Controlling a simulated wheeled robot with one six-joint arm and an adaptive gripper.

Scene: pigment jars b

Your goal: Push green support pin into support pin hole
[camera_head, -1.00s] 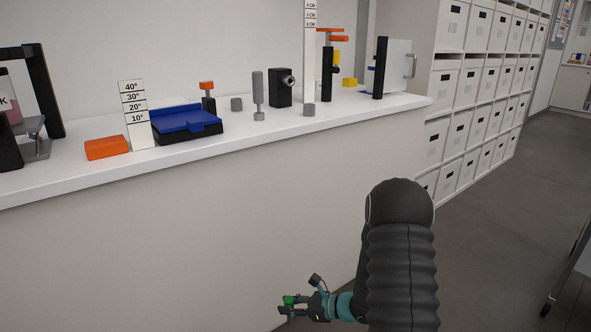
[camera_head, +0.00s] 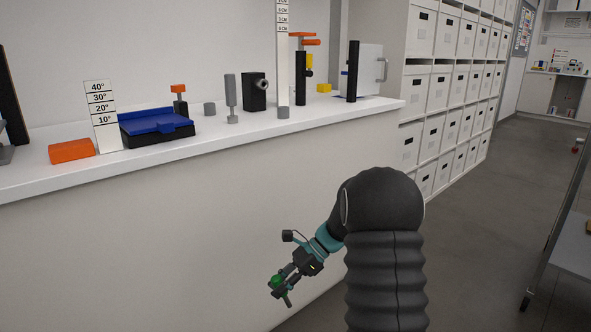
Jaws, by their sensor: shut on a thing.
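My gripper (camera_head: 283,287) hangs low in front of the white counter's front face, below the counter top. It is shut on the green support pin (camera_head: 276,281), which shows as a small green piece at the fingers. The pin's exact tilt is too small to tell. I cannot make out the support pin hole in this view. My gripper and the pin are well apart from everything on the counter.
The white counter (camera_head: 233,135) carries an orange block (camera_head: 71,151), an angle scale (camera_head: 102,117), a blue-topped black box (camera_head: 157,127), a grey post (camera_head: 231,95) and a height scale (camera_head: 283,60). Shelves of white boxes (camera_head: 430,140) stand right. Floor (camera_head: 500,200) is open there.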

